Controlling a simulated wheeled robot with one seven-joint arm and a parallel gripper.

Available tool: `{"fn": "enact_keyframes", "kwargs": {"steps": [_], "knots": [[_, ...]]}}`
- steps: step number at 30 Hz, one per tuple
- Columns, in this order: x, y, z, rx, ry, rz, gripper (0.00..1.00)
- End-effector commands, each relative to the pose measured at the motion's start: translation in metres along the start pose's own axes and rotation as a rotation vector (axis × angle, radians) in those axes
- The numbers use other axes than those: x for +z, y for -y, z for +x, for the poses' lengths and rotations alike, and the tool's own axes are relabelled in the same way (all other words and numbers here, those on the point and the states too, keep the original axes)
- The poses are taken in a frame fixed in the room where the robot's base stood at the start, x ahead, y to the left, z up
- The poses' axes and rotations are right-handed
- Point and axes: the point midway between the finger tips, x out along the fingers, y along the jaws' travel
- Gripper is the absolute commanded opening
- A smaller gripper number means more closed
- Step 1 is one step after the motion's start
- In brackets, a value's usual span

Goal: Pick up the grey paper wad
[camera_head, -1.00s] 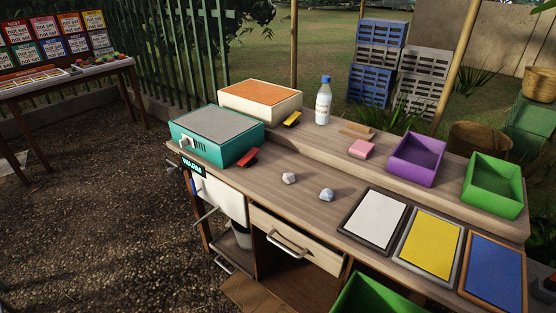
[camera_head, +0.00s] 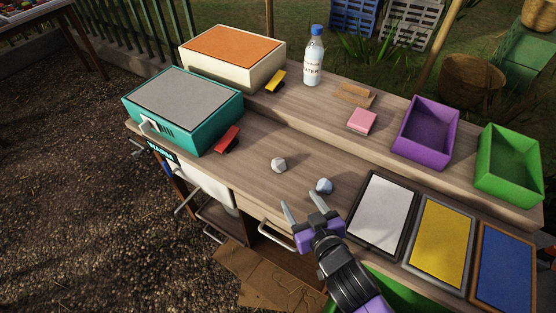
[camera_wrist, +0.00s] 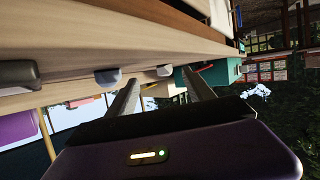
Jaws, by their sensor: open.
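Two small crumpled wads lie apart on the wooden counter. The left one is a pale grey paper wad (camera_head: 279,165). The right one is a bluish-grey wad (camera_head: 324,186), close to the white panel. My gripper (camera_head: 301,200) is open and empty at the counter's front edge, with its fingers pointing toward the wads. The bluish wad is just beyond the right fingertip in the head view. In the wrist view, which looks tilted over, the pale wad (camera_wrist: 165,71) appears between the open fingers, and the bluish wad (camera_wrist: 107,77) appears left of them.
A teal box (camera_head: 185,105) and a red stapler-like item (camera_head: 228,138) stand at left. White, yellow and blue framed panels (camera_head: 383,215) lie at right. A raised shelf behind holds a bottle (camera_head: 314,58), a pink block (camera_head: 362,121) and purple (camera_head: 425,133) and green (camera_head: 508,165) bins.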

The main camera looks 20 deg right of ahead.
Motion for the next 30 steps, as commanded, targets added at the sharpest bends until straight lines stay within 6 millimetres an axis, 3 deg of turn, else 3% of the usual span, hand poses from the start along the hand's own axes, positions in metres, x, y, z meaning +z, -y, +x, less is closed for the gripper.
{"fn": "enact_keyframes", "kwargs": {"steps": [1,3,9,23,30], "knots": [[-0.015,0.005,0.014,0.011,0.0,0.016,0.62],[-0.027,0.008,0.03,0.034,0.01,0.039,0.62],[-0.048,0.014,0.056,0.08,0.031,0.086,0.62],[-0.048,0.011,0.096,0.088,0.035,0.096,0.62],[-0.044,0.007,0.126,0.088,0.035,0.097,0.62]]}}
